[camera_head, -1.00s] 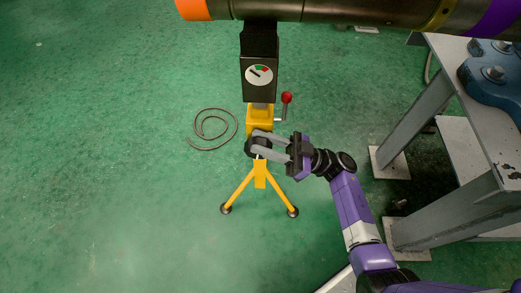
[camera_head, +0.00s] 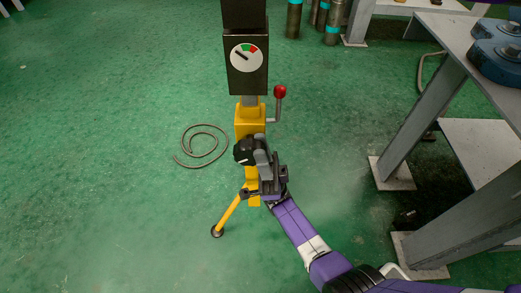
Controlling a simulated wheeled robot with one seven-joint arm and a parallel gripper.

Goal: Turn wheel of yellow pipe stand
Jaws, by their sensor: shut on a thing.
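The yellow pipe stand (camera_head: 249,116) stands upright on the floor, with a black head carrying a round dial gauge (camera_head: 247,57). The dial's needle points to the upper left, in the white part. A small black wheel (camera_head: 242,152) sits on the yellow post, partly covered by my gripper. My gripper (camera_head: 256,152) is shut on the wheel, reaching it from the lower right. A crank handle with a red knob (camera_head: 280,92) sticks out on the stand's right side. One yellow leg shows at the left; the right one is hidden behind my purple arm.
A grey metal table (camera_head: 450,35) with blue vise parts (camera_head: 500,60) stands at the right, its legs on floor plates. A coiled cable (camera_head: 201,146) lies left of the stand. Several pipe pieces (camera_head: 331,22) stand at the back. The green floor at left is clear.

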